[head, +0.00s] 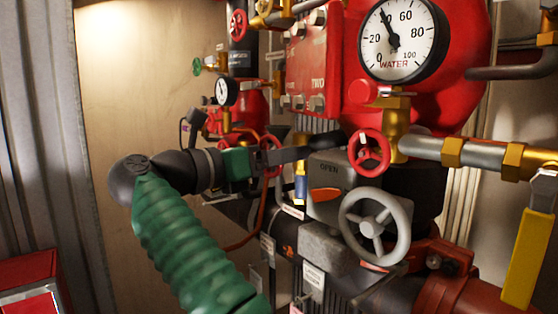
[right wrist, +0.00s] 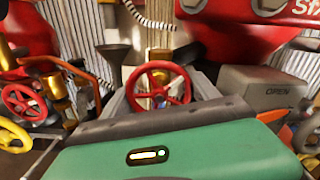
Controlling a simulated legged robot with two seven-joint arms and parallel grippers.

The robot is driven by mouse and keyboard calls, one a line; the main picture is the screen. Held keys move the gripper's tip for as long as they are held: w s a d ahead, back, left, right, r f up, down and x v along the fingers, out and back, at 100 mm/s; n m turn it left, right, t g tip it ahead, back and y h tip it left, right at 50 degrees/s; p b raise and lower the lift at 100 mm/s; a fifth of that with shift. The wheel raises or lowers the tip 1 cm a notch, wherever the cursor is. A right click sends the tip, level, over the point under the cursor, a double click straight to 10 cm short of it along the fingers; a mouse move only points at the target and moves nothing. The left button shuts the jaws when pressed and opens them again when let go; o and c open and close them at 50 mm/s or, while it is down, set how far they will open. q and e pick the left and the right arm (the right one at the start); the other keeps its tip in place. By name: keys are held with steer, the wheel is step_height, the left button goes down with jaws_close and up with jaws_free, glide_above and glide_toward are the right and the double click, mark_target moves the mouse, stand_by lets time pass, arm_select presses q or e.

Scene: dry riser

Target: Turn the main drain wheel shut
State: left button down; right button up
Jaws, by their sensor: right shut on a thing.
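A small red spoked handwheel (head: 369,152) stands below the large gauge in the head view. I take it to be the red wheel (right wrist: 159,86) in the middle of the right wrist view. My right gripper (head: 332,142) reaches in from the left, its dark fingertips at this wheel's left rim. In the right wrist view my right gripper (right wrist: 163,104) is shut on the red wheel's near rim. The exact contact is hard to see. I can read no main drain label. My left gripper is not in view.
A grey box marked OPEN (head: 329,168) sits just below my fingers, with a larger grey handwheel (head: 375,226) in front. A red STATION TWO-type box (head: 312,65) hangs above. Another red wheel (head: 270,155) is partly behind my gripper. A yellow lever (head: 527,258) stands at right.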

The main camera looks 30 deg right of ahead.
steer(key=m, duration=0.4)
steer(key=shift+w+f+m, duration=0.15)
steer(key=shift+f+m, duration=0.05)
steer(key=shift+m, duration=0.2)
stand_by(0.4)
steer(key=o, duration=1.1)
steer(key=shift+o, duration=1.3)
steer(key=shift+w+d, duration=0.1)
steer(key=shift+w, duration=0.05)
steer(key=shift+r+m, duration=0.1)
steer(key=shift+m, duration=0.2)
steer(key=shift+s+d, duration=0.1)
steer(key=shift+s, duration=0.1)
